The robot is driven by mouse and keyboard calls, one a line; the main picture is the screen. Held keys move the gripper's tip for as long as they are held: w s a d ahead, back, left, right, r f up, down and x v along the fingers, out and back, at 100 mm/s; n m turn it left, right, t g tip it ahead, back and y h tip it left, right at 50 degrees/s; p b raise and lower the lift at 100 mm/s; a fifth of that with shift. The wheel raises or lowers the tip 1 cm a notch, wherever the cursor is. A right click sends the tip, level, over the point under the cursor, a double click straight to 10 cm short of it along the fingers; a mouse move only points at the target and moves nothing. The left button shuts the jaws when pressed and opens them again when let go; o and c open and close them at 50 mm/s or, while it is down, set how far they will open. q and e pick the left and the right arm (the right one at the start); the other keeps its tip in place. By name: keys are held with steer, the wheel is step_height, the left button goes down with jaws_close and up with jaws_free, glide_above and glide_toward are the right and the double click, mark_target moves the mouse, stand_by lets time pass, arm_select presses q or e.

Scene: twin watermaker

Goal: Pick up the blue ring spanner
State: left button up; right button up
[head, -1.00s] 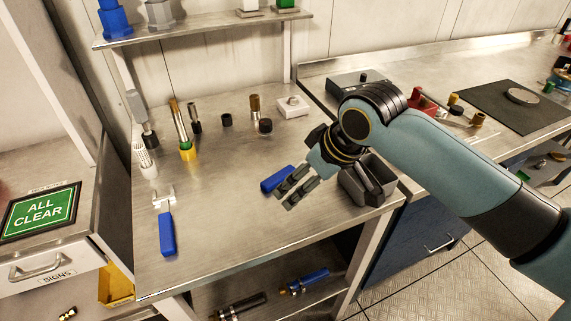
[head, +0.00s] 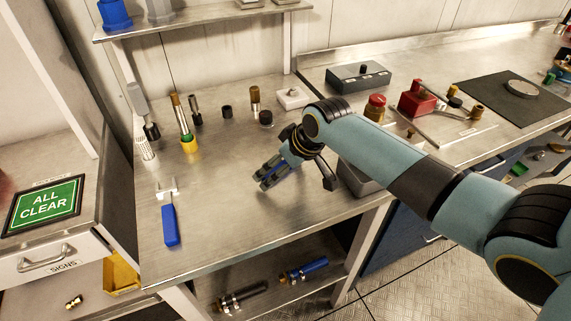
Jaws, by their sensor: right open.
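A blue handle (head: 275,171), which looks like that of the blue ring spanner, lies on the steel bench (head: 225,225). It is mostly hidden behind my right gripper, and its ring end does not show. My right gripper (head: 262,180) is open, with its fingers over and around the blue handle. I cannot tell whether they touch it. A second blue-handled tool (head: 171,226) with a pale forked head lies apart on the left of the bench. My left gripper is not in view.
A grey open box (head: 358,182) stands right of my gripper, partly behind my arm. Several brushes and small fittings stand at the back, including a yellow-based one (head: 188,145). A shelf (head: 200,17) overhangs the back. The front middle of the bench is clear.

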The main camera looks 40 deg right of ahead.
steer(key=shift+w+f, duration=0.1)
steer(key=shift+f, duration=0.1)
steer(key=c, duration=1.5)
step_height(320, 180, up, 4)
steer(key=shift+r, duration=0.2)
steer(key=s+r, duration=0.2)
steer(key=s, duration=0.2)
steer(key=s+r, duration=0.2)
steer(key=s, duration=0.2)
steer(key=s+a+r+b, duration=0.1)
steer(key=s+r, duration=0.1)
steer(key=s, duration=0.1)
steer(key=shift+s+r, duration=0.4)
